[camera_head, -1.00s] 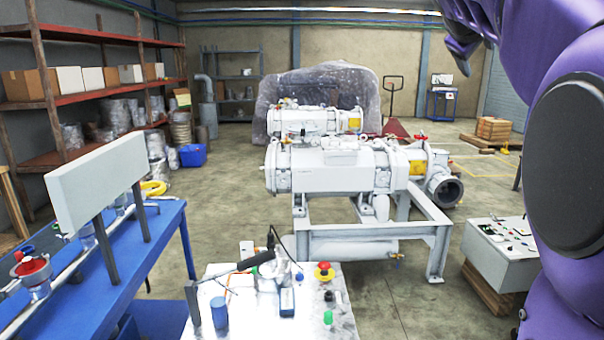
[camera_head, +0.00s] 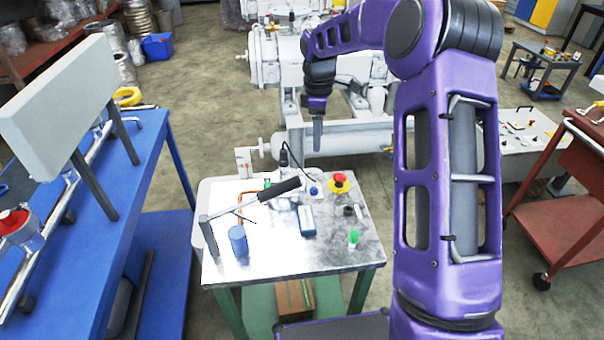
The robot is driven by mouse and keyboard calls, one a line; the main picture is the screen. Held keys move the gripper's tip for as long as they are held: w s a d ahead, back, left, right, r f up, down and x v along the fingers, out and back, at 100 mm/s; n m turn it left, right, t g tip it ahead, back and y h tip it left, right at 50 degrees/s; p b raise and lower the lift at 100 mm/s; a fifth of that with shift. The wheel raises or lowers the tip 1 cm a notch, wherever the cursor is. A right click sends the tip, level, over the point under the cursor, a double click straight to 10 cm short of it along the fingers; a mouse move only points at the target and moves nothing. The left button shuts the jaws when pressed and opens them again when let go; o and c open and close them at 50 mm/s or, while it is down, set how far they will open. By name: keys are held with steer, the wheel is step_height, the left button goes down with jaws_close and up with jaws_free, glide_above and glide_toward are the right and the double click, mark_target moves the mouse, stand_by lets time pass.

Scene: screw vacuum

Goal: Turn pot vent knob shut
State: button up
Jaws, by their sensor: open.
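On the metal-topped table (camera_head: 275,262) I see several small fittings. A small blue knob-like part (camera_head: 314,190) stands near the back, beside a red mushroom button on a yellow base (camera_head: 339,182). A green-capped fitting (camera_head: 354,238) stands near the right front edge. I cannot tell which of these is the pot vent knob; the pot is not clear either. My gripper (camera_head: 318,135) points down above and behind the table's back edge, empty and apart from everything on it. Its fingers show nearly edge-on and it is open.
A long black-handled lever (camera_head: 272,193) slants across the table above a blue cylinder (camera_head: 238,240) and a blue box (camera_head: 307,220). The white vacuum pump (camera_head: 265,62) stands behind. A blue bench (camera_head: 130,190) is at left, a red cart (camera_head: 570,200) at right.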

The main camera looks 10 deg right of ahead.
glide_toward(314, 187)
step_height(314, 187, down, 9)
steer(key=shift+w+d+f+b, duration=0.1)
steer(key=shift+w+d+b, duration=0.1)
steer(key=shift+b, duration=0.25)
jaws_close()
stand_by(0.3)
